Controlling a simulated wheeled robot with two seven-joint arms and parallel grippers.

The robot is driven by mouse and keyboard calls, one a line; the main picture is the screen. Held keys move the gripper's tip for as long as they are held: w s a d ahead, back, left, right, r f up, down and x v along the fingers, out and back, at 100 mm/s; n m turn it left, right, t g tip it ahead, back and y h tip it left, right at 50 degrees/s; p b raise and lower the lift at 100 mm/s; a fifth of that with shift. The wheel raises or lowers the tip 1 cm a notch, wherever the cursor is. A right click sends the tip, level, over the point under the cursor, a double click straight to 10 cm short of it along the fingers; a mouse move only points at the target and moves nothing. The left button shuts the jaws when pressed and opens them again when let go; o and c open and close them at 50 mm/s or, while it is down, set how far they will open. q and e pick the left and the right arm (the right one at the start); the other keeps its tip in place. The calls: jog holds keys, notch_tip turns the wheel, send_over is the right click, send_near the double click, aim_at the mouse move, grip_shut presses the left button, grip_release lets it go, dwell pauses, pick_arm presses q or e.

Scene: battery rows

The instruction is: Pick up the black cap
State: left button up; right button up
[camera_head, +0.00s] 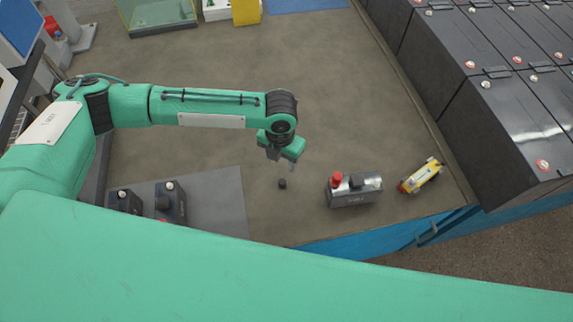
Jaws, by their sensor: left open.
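The black cap (282,184) is a small dark piece standing on the bare brown-grey table top (330,110), left of a grey box with a red button. My left gripper (274,157) is open and empty, just above and slightly left of the cap in the picture. It looks apart from the cap; the exact height between them is hard to judge. The right gripper is not visible; a large green arm link of mine crosses the bottom of the view.
The grey box with a red button (355,192) stands right of the cap. A yellow device (421,176) lies near the right table edge. Dark batteries (171,202) sit on a grey mat (222,205) at left. Large black battery rows (500,115) stand at right. The table's middle is clear.

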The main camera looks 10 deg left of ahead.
pick_arm(q)
jog(key=p, duration=0.1)
send_over(282, 181)
jog(key=s, duration=0.1)
notch_tip(282, 181, down, 6)
jog(key=shift+r, duration=0.1)
jog(key=shift+w+f+p, duration=0.2)
jog(key=shift+f+p, duration=0.1)
jog(key=shift+f, duration=1.05)
jog(key=f, duration=0.1)
jog(key=f+p, duration=0.2)
jog(key=f, duration=0.1)
jog(key=shift+w+d, duration=0.1)
jog(key=shift+w, duration=0.25)
jog(key=shift+f, duration=0.35)
jog(key=c, duration=1)
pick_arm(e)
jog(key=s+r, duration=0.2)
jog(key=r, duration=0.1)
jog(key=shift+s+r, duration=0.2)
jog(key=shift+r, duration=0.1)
